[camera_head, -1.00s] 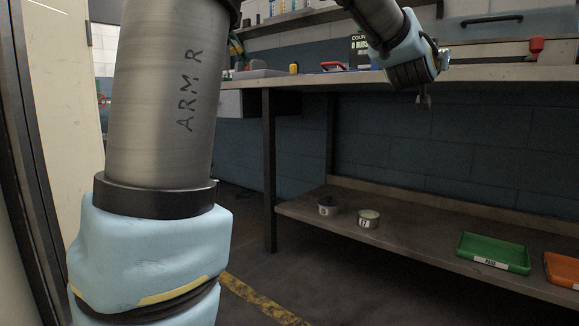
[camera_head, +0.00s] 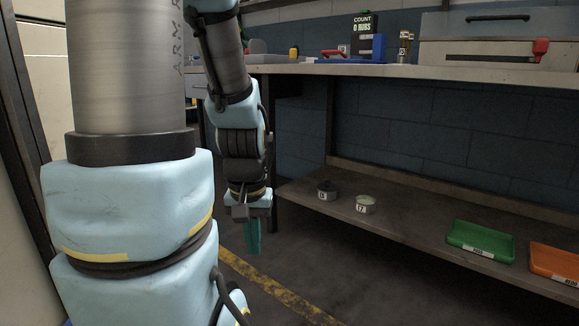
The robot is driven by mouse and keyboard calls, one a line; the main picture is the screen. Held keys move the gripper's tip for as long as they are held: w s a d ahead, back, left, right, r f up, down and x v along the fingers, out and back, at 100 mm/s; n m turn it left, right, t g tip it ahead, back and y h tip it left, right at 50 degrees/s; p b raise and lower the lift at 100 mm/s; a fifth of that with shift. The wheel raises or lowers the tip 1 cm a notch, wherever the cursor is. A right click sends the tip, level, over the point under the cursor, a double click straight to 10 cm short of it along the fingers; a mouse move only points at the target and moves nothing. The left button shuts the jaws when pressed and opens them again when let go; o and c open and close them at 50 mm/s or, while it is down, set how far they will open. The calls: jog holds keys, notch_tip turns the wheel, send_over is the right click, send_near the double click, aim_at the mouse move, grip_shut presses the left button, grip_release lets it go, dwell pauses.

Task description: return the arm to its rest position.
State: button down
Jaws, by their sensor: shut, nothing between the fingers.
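My arm (camera_head: 240,150) hangs down left of the middle of the view, its light blue wrist below the bench top. My gripper (camera_head: 252,237) is at its lower end and points downward, shut and empty. Its narrow tip looks teal. It is over the floor, left of the lower shelf, and appears to touch nothing. The upper arm, marked ARM R, fills the left of the view and hides what is behind it.
A workbench (camera_head: 375,70) with a lower shelf (camera_head: 400,228) runs along the right. The shelf bears two small labelled pots (camera_head: 365,205), a green tray (camera_head: 480,240) and an orange tray (camera_head: 556,261). Yellow tape (camera_head: 270,285) marks the floor. A pale panel stands at far left.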

notch_tip(320, 180, up, 38)
jog(key=p, duration=3.5)
jog(key=shift+w+d, duration=0.25)
jog(key=shift+w, duration=0.2)
